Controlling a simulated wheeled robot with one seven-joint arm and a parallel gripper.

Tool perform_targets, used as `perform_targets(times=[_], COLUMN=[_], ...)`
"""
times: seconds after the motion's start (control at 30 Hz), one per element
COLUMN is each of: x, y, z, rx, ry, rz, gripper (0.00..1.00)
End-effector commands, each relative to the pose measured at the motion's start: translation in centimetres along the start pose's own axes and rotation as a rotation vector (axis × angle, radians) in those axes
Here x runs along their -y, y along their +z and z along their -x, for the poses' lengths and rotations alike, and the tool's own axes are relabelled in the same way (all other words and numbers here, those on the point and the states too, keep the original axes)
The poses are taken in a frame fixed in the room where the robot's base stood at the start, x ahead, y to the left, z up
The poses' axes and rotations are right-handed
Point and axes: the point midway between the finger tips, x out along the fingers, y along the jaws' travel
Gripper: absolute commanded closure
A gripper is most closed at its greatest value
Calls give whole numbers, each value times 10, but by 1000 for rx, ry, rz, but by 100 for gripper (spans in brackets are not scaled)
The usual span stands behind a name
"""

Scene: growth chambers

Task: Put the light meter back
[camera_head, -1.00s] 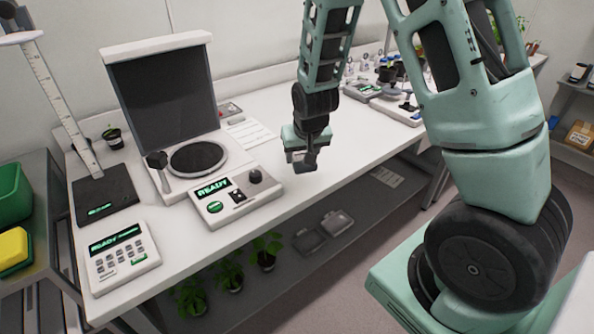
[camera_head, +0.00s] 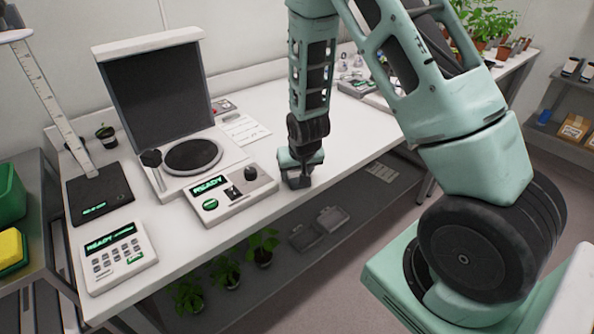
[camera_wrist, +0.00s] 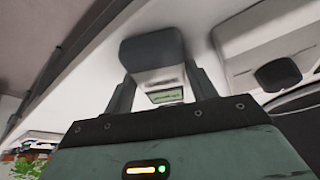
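My gripper (camera_head: 298,176) is over the front part of the white bench, right of the control box with the READY display. In the wrist view my gripper (camera_wrist: 160,90) has its two dark fingers on either side of a small device with a dark rounded end and a little lit screen. I take this to be the light meter (camera_wrist: 152,48); the fingers look closed on it. In the head view it shows only as a small dark shape under the gripper. Whether it touches the bench top I cannot tell.
The READY control box (camera_head: 228,194) and a round-plate stand with a dark panel (camera_head: 158,92) are left of my gripper. A keypad unit (camera_head: 117,256) and a black scale (camera_head: 98,195) stand further left. Plants and trays are below.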

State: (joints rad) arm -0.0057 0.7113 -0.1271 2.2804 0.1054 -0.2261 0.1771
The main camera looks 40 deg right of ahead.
Motion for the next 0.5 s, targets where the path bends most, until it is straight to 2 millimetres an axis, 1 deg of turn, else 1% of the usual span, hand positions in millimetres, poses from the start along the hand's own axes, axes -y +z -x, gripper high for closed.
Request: perform_targets(times=[0.03, 0.07, 0.33, 0.5], x=[0, 0, 0, 1], y=[0, 0, -1, -2], z=[0, 0, 1, 12], rx=[0, 0, 0, -2], ry=[0, 0, 0, -1], rz=[0, 0, 0, 1], gripper=[28, 26, 26, 26])
